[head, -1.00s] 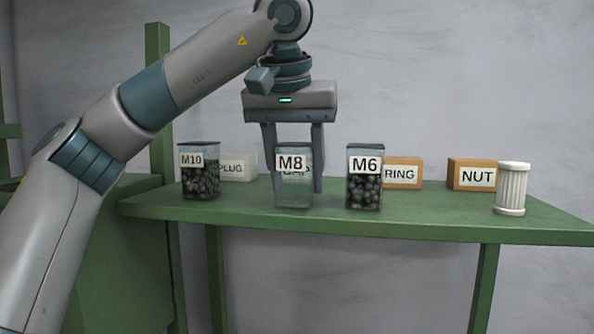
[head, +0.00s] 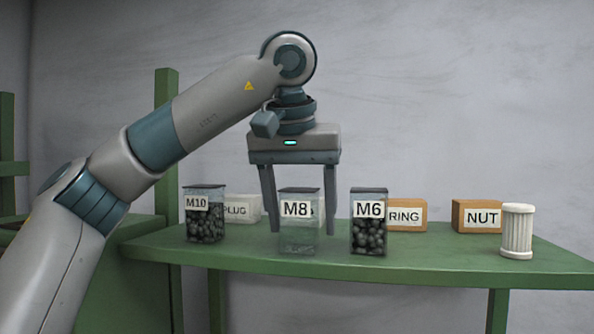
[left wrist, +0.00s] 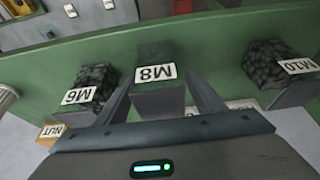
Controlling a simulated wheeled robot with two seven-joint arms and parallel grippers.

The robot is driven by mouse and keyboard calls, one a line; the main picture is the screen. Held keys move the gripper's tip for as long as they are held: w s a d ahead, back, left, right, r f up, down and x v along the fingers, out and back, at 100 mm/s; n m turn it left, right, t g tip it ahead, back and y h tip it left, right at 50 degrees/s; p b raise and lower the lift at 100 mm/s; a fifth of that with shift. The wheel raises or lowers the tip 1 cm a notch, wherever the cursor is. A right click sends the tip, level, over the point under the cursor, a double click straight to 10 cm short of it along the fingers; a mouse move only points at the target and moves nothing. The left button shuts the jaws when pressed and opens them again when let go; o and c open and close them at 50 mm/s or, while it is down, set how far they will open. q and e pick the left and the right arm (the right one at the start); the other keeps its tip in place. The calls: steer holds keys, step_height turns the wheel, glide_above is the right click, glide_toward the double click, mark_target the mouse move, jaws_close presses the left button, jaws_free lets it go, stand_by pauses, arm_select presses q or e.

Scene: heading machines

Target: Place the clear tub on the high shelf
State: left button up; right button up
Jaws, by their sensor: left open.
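The clear tub (head: 299,236), labelled M8, looks empty and stands upright on the green shelf (head: 420,263). It is between two tubs of dark parts, M10 (head: 205,222) and M6 (head: 369,238). My left gripper (head: 303,230) points down over the clear tub, open, with one finger to each side and visible gaps in the head view. In the left wrist view the clear tub (left wrist: 158,96) also shows between the spread fingers. The exact depth of the fingers relative to it is hard to tell. My right gripper is not in view.
Behind the tubs are a white PLUG box (head: 235,210), an orange RING box (head: 407,215) and a NUT box (head: 478,217). A white ribbed cylinder (head: 517,232) stands near the right end. A green post (head: 166,130) rises at left. A pale box behind the clear tub is mostly hidden.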

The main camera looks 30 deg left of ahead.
arm_select(q)
steer(key=shift+s+r, duration=0.25)
steer(key=shift+r, duration=0.4)
steer(key=b+v, duration=0.1)
steer(key=v, duration=0.9)
steer(key=shift+s, duration=0.15)
